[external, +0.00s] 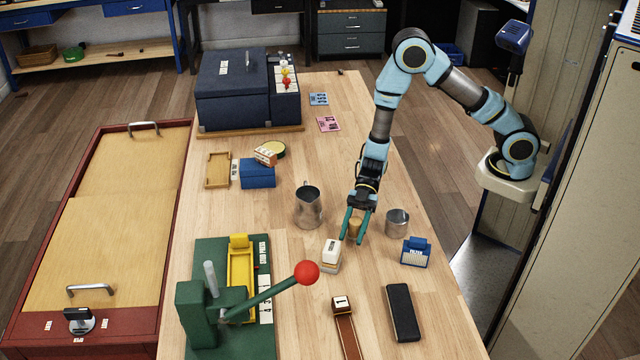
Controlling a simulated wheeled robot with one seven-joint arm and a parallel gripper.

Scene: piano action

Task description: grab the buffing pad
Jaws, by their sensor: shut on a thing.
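My gripper (353,238) hangs over the middle of the table with its teal fingers pointing down. It is shut on a small tan, rounded piece (355,225), mostly hidden by the fingers; I cannot tell for certain whether this is the buffing pad. I cannot tell whether the piece touches the table. A white block with a tan base (331,256) stands just in front and to the left of the fingertips. A long black block (402,312) lies farther toward the near right.
A metal pitcher (308,207) stands left of my gripper, and a metal cup (397,222) right of it. A blue labelled holder (415,252) is farther right. A green press (205,310) with a red-knobbed lever (306,272) is at near left. The table's far right is clear.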

